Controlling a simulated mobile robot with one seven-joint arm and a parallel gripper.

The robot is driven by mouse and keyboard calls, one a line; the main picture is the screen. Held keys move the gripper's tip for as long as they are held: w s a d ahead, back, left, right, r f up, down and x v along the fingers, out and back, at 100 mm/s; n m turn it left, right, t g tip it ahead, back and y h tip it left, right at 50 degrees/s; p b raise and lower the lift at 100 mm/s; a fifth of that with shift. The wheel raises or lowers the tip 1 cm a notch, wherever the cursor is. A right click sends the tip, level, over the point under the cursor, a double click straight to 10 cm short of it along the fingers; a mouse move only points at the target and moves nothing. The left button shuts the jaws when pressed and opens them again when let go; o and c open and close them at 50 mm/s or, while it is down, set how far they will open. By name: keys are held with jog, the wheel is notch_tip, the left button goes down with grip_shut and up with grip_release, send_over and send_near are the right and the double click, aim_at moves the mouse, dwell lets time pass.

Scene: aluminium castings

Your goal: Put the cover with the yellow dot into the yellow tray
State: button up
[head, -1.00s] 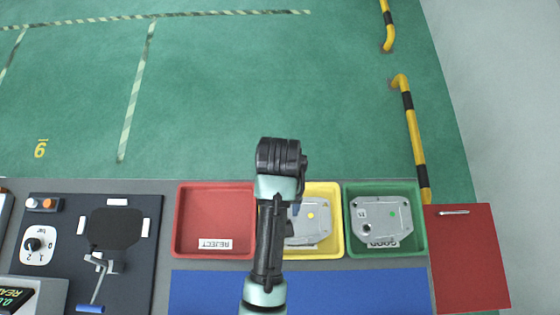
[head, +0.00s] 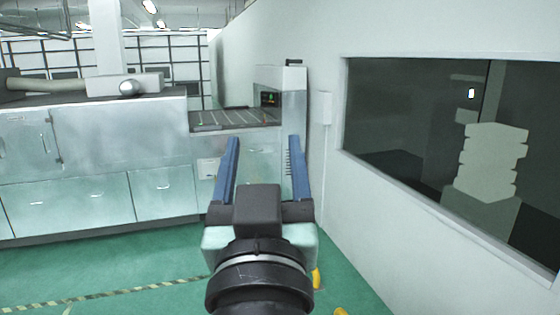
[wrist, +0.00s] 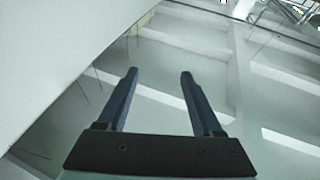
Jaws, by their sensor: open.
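My gripper (head: 262,150) is raised in the middle of the head view. Its two blue fingers stand wide apart with nothing between them. The wrist view also shows the gripper (wrist: 158,75) open and empty, against pale, bare surfaces. The cover with the yellow dot and the yellow tray are outside both current views.
A white wall with a dark window (head: 440,140) stands at the right. A long cabinet bench (head: 110,150) runs along the left, with a machine (head: 268,100) at the back. Green floor (head: 130,265) is open at lower left. Yellow posts (head: 316,278) show low beside the gripper.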

jog(key=s+d+r+t, duration=0.1)
jog(key=s+r+t, duration=0.4)
jog(key=s+r, duration=0.4)
notch_tip(320, 180, up, 3)
jog(key=shift+s+d+r+m+h, duration=0.2)
jog(key=shift+s+d+m+h, duration=0.1)
jog(key=shift+d+m+h, duration=0.1)
notch_tip(320, 180, down, 6)
jog(key=b, duration=0.6)
jog(key=shift+f, duration=0.2)
jog(key=shift+w+a, duration=0.1)
